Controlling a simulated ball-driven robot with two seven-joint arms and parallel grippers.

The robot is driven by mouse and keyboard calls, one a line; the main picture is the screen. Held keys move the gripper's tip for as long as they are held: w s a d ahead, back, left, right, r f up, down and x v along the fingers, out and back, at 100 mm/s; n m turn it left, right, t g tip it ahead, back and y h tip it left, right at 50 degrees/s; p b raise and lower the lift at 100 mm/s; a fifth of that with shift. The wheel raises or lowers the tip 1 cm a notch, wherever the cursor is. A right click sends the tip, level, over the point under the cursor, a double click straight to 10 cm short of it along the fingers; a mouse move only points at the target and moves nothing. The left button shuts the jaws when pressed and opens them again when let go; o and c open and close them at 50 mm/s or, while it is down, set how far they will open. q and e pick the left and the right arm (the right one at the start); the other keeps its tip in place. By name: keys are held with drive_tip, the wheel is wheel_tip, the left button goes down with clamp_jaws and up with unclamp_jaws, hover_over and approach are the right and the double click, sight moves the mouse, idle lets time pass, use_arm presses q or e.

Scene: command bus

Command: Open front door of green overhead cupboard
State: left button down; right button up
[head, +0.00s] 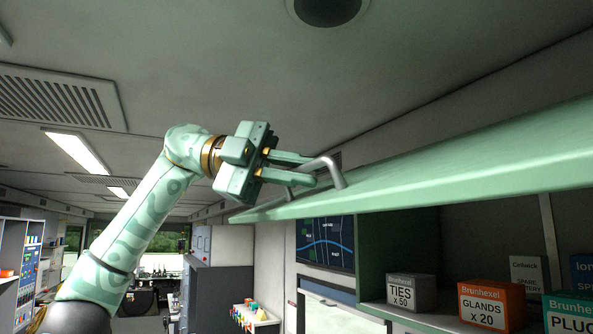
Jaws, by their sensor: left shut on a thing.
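The green front door (470,165) of the overhead cupboard is swung up and stands out nearly level, seen almost edge-on. Its grey bar handle (331,168) sits near the door's far left end. My left gripper (312,172) comes in from the left and is shut on the handle, with one finger on each side of the bar. Below the door the green cupboard (374,240) is open to view, with boxes on its shelf. My right gripper is not in view.
In the cupboard stand a grey TIES box (411,292), an orange GLANDS box (492,305) and a teal PLUGS box (570,316). A wall map (326,243) hangs left of it. The ceiling is close above my left arm. A grey cabinet (222,290) stands further back.

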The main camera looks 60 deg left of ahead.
use_arm(q)
drive_tip(key=c, duration=1.5)
unclamp_jaws()
drive_tip(key=shift+w, duration=0.1)
drive_tip(key=shift+w+a, duration=0.1)
drive_tip(key=shift+w, duration=0.05)
drive_tip(key=v, duration=1.6)
drive_tip(key=shift+r, duration=0.1)
drive_tip(key=shift+a, duration=0.1)
